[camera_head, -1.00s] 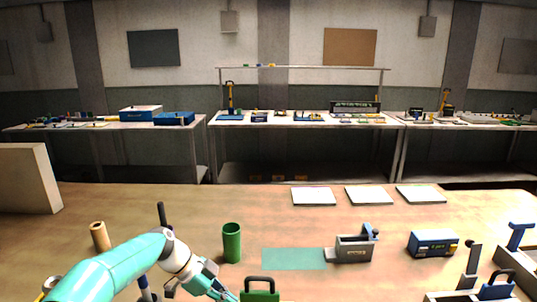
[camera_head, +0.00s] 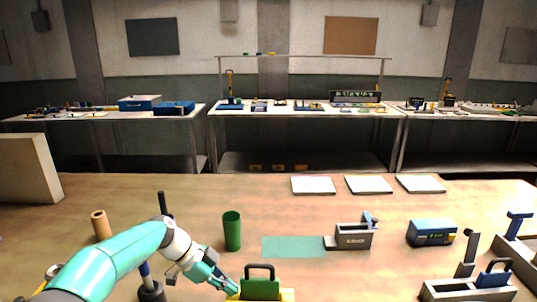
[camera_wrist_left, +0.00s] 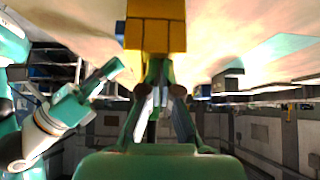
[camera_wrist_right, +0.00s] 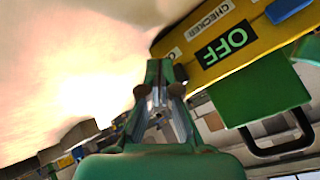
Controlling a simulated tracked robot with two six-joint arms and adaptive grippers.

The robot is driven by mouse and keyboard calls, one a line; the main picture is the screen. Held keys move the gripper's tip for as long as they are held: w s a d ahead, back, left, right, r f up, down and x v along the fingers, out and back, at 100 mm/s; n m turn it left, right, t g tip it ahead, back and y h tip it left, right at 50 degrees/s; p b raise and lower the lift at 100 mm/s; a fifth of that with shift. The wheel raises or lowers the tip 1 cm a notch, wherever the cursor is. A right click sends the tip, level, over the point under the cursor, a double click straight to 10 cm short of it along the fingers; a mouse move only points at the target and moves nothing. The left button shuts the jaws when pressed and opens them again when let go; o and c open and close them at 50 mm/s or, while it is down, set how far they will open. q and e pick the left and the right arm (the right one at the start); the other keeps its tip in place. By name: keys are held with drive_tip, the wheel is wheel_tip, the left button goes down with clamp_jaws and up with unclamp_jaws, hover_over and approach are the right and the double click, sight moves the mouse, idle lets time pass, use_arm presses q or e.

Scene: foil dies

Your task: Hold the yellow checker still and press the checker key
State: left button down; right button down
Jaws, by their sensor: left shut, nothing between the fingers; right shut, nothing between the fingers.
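In the right wrist view the checker (camera_wrist_right: 185,45) carries a CHECKER label and a display reading OFF. A blue piece (camera_wrist_right: 287,9), perhaps the key, is on its top edge, cut by the frame. My left gripper (camera_head: 232,290) is shut at the checker's left end; its tips (camera_wrist_left: 157,70) meet or nearly meet the yellow body (camera_wrist_left: 155,37). My right gripper (camera_wrist_right: 160,75) is shut and empty, beside and apart from the checker.
A green cup (camera_head: 232,232) stands behind my left gripper, near a teal mat (camera_head: 293,247). A grey device (camera_head: 354,237), a blue box (camera_head: 432,233) and a grey tray (camera_head: 465,290) are to the right. White plates (camera_head: 368,184) lie farther back.

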use_arm(q)
drive_tip(key=shift+s+f, duration=0.15)
drive_tip(key=shift+f, duration=0.2)
use_arm(e)
drive_tip(key=shift+s, duration=0.1)
drive_tip(key=shift+s+a, duration=0.15)
drive_tip(key=shift+s, duration=2.8)
use_arm(q)
drive_tip(key=shift+r, duration=0.15)
